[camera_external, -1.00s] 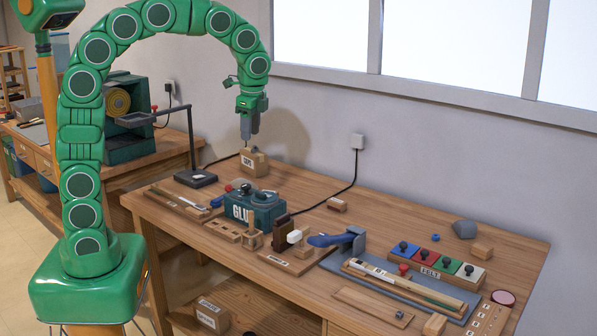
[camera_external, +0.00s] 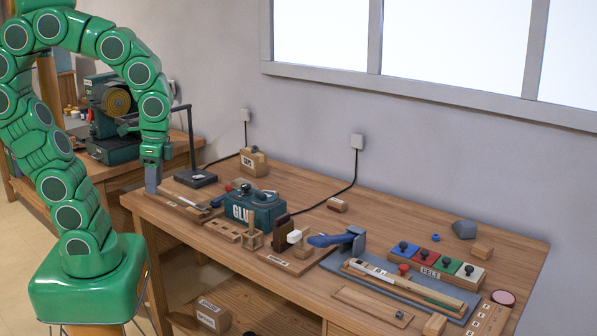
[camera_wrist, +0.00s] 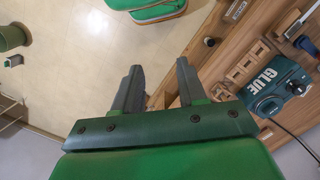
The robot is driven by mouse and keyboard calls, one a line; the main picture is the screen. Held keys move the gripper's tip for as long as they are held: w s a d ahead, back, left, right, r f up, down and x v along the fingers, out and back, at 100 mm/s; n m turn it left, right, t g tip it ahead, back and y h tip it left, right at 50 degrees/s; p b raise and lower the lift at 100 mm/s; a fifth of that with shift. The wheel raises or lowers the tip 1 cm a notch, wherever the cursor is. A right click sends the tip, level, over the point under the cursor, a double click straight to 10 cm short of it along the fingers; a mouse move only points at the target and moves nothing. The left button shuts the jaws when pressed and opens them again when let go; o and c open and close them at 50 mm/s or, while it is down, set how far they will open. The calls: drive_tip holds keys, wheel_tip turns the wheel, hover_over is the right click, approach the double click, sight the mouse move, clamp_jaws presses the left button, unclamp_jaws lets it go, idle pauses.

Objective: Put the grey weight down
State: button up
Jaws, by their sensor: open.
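A grey faceted block (camera_external: 464,229), which may be the grey weight, sits on the workbench (camera_external: 390,235) at the back right. My gripper (camera_external: 152,188) points down at the bench's left end, far from that block. In the wrist view my gripper (camera_wrist: 158,68) is open, with nothing between its two grey fingers. The grey block does not show in the wrist view.
A teal glue machine (camera_external: 255,207) stands mid-bench, with wooden holders and tools around it. A black lamp stand (camera_external: 196,178) and a labelled wooden block (camera_external: 254,163) are at the back left. Felt blocks (camera_external: 425,260) lie at the right.

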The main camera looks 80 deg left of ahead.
drive_tip(key=shift+s+d+f+n, duration=0.1)
drive_tip(key=shift+s+d+f, duration=0.15)
drive_tip(key=shift+s, duration=0.35)
drive_tip(key=shift+s+d+f+n, duration=0.1)
drive_tip(key=shift+s+d+f, duration=0.1)
drive_tip(key=shift+s, duration=0.35)
drive_tip(key=shift+s+d+f+n, duration=0.1)
drive_tip(key=shift+s+d+f, duration=0.15)
drive_tip(key=shift+s, duration=0.35)
